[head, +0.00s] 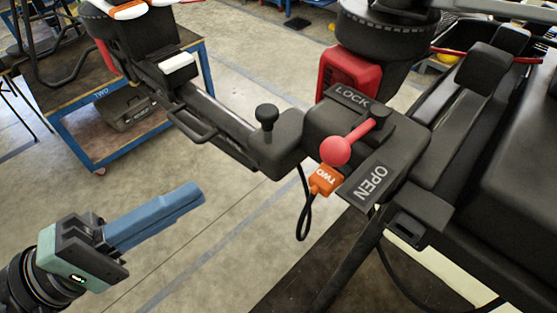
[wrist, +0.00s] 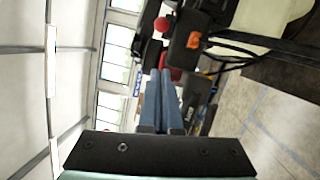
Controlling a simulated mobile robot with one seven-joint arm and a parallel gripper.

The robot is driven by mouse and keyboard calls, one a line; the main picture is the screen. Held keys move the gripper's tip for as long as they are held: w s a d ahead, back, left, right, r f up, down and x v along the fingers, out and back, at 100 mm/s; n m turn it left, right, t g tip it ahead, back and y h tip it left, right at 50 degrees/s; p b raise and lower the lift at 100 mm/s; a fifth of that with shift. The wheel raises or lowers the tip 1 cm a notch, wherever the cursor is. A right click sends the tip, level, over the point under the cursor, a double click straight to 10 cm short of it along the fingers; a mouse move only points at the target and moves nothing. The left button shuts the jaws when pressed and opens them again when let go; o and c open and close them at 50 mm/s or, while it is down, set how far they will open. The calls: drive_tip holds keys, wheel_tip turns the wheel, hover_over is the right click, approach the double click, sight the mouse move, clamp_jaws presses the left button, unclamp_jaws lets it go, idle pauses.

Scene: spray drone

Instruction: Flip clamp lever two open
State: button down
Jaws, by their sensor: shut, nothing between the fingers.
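The clamp block (head: 310,130) sits on the black drone arm and has LOCK and OPEN plates. Its red lever (head: 352,140) ends in a round knob and points down-left, between the LOCK plate (head: 350,96) and the OPEN plate (head: 371,181). An orange tag marked TWO (head: 325,180) hangs below the knob. My gripper (head: 202,190) is shut and empty, its blue fingers pointing right, to the left of and apart from the lever. In the wrist view the fingers (wrist: 163,73) are together; the red knob (wrist: 162,24) and orange tag (wrist: 194,40) show beyond their tips.
A black arm tube (head: 215,120) with a small black knob (head: 266,113) runs to the block from the upper left. A red housing (head: 347,75) stands behind the block. A black cable loop (head: 303,215) hangs below. A blue-framed cart (head: 130,110) stands at left. Open floor lies between gripper and block.

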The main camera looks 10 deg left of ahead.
drive_tip(key=p, duration=0.3)
approach(351, 139)
drive_tip(key=w+a, duration=0.3)
drive_tip(key=shift+w+d+p, duration=0.1)
drive_tip(key=shift+d+p, duration=0.45)
drive_tip(key=shift+d, duration=0.55)
drive_tip(key=shift+w+d+p, duration=0.15)
drive_tip(key=shift+d+p, duration=0.4)
drive_tip(key=shift+d, duration=0.55)
drive_tip(key=shift+s+d+r, duration=0.1)
drive_tip(key=shift+s+d, duration=0.3)
drive_tip(key=shift+d, duration=0.25)
